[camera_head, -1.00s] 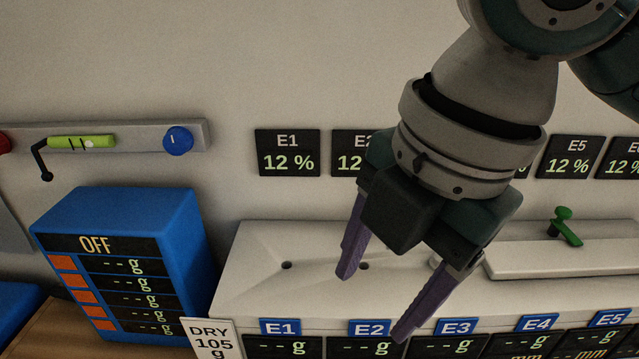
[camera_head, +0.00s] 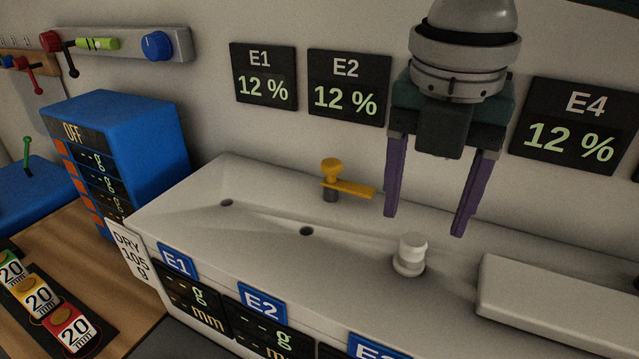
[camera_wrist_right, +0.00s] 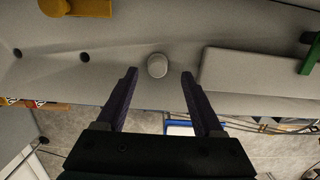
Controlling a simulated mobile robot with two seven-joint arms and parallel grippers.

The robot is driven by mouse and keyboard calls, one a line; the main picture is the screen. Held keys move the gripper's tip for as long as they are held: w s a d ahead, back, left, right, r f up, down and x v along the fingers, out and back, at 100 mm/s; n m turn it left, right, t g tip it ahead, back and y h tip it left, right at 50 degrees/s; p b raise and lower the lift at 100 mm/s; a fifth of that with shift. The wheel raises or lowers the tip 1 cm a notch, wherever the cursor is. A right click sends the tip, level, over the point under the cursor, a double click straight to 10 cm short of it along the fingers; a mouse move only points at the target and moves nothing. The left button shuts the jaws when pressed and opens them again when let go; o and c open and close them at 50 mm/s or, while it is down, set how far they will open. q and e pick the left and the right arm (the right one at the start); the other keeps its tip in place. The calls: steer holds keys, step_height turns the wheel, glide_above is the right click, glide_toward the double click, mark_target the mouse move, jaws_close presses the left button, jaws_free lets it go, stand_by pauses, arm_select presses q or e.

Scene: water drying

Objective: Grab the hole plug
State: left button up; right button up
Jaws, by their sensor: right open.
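A white, round, stepped hole plug (camera_head: 410,254) sits upright on the pale sloped bench in the head view. In the right wrist view its round top (camera_wrist_right: 157,66) shows just between the fingertips. My right gripper (camera_head: 424,226) is open and empty, with its purple fingers pointing down. In the head view the fingertips appear above and a little behind the plug, apart from it. The exact gap cannot be told. My left gripper is not in view.
The pale bench (camera_head: 180,215) has two open dark holes (camera_head: 226,203) (camera_head: 306,231) left of the plug. A yellow handle (camera_head: 347,187) stands behind them. A white raised block (camera_head: 560,305) lies to the right. A blue box (camera_head: 150,145) stands at the left.

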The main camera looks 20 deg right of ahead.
mark_target(415, 240)
step_height(415, 240, down, 6)
steer(key=shift+w+r, duration=0.15)
steer(key=shift+r, duration=0.1)
jaws_close()
stand_by(0.5)
